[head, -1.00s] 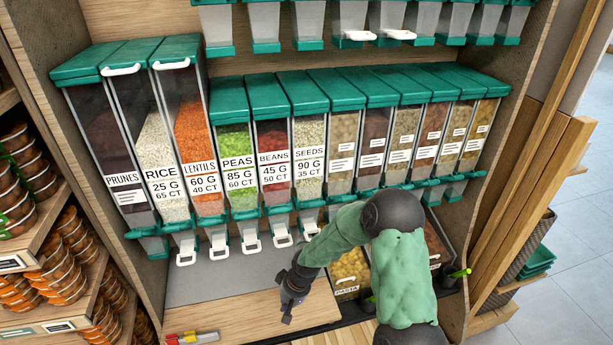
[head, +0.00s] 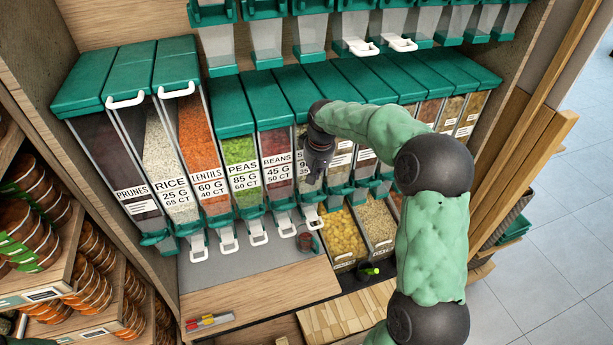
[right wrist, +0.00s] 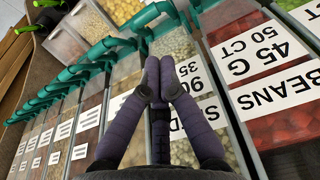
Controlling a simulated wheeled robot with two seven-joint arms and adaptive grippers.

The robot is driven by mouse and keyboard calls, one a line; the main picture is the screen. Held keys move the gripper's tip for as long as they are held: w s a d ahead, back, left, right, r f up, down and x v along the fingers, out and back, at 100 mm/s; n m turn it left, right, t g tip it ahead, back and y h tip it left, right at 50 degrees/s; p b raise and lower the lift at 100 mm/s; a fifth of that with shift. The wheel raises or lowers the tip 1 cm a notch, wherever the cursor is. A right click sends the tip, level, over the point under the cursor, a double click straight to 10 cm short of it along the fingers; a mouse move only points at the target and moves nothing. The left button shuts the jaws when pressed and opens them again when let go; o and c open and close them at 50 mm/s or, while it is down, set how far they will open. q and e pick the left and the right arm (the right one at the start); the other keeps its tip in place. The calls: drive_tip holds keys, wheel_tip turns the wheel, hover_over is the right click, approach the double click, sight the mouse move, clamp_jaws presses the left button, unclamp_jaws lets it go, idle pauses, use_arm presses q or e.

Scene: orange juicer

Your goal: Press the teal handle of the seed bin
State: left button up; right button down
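The seed bin (head: 301,133) is a clear bin of pale seeds with a teal lid, in the middle of the row. My right gripper hides much of its label. In the right wrist view the seed bin (right wrist: 174,44) shows behind the fingers. Its teal handle (head: 311,197) sits at the bottom front, above a white loop. My right gripper (head: 313,180) points down in front of the bin, a little above the handle. In the right wrist view its fingertips (right wrist: 158,82) meet, with nothing between them. Whether they touch the bin I cannot tell. My left gripper is not in view.
Beans (head: 276,165) and peas (head: 240,165) bins stand left, more bins right. A small cup (head: 305,241) stands below the seed bin. Open pasta (head: 343,238) and grain trays lie to the right. The wooden counter (head: 260,287) is mostly clear. More dispensers hang above.

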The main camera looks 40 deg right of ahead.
drive_tip(key=shift+s+d+r, duration=0.2)
drive_tip(key=shift+s+r, duration=0.1)
drive_tip(key=shift+r, duration=0.15)
drive_tip(key=shift+w, duration=0.1)
drive_tip(key=p, duration=0.1)
approach(315, 189)
drive_tip(key=a+f, duration=0.1)
drive_tip(key=s+a+f, duration=0.2)
drive_tip(key=shift+f, duration=0.25)
drive_tip(key=shift+s+f+b, duration=0.15)
drive_tip(key=shift+s+b, duration=0.1)
drive_tip(key=shift+b, duration=0.6)
